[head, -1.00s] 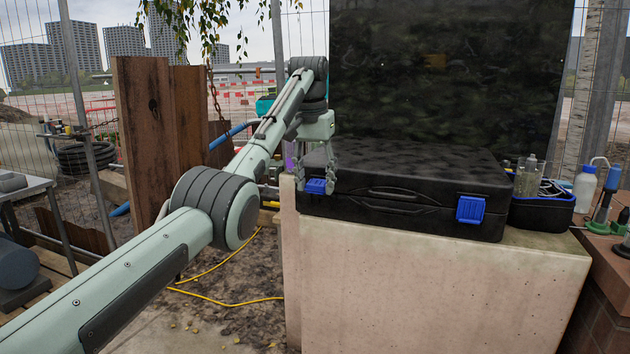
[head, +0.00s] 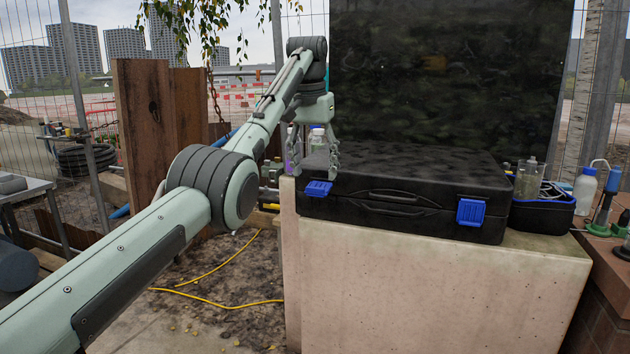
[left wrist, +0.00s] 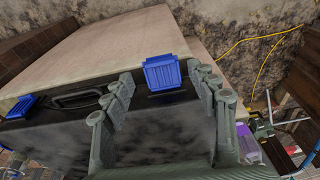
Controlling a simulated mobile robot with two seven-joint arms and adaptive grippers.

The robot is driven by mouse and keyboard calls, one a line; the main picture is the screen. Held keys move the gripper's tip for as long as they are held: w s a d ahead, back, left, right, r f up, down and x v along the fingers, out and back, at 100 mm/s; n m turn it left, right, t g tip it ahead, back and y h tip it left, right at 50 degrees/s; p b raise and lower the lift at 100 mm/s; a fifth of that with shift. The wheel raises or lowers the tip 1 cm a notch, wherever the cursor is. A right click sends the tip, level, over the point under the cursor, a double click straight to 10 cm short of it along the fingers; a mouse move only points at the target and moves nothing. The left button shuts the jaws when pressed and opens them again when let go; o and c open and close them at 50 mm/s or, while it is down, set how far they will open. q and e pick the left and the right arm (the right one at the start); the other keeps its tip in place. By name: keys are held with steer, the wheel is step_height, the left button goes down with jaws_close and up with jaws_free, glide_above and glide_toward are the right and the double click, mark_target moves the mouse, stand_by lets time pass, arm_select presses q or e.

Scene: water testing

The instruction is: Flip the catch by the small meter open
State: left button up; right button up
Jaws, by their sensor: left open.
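The black case (head: 400,180) lies shut on a concrete block. Its left blue catch (head: 318,188) sticks outward from the front at a slant; its broad face also shows in the left wrist view (left wrist: 162,73). The right blue catch (head: 470,211) lies flat against the front. My left gripper (head: 314,170) is open and empty above the case's left front corner, just above and behind the left catch, its fingers apart from it. A purple-and-clear item (left wrist: 249,142) stands beside that end; I cannot tell whether it is the small meter. My right gripper is out of view.
A black tray with bottles (head: 543,207) stands right of the case. A white bottle (head: 585,189) and a blue-and-grey instrument (head: 606,200) are further right. A dark upright panel (head: 450,70) rises behind the case. Space before the block is open.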

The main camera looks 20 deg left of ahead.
arm_select(q)
step_height(320, 180, up, 8)
steer(key=s, duration=0.1)
steer(key=shift+s, duration=0.2)
steer(key=shift+f, duration=0.2)
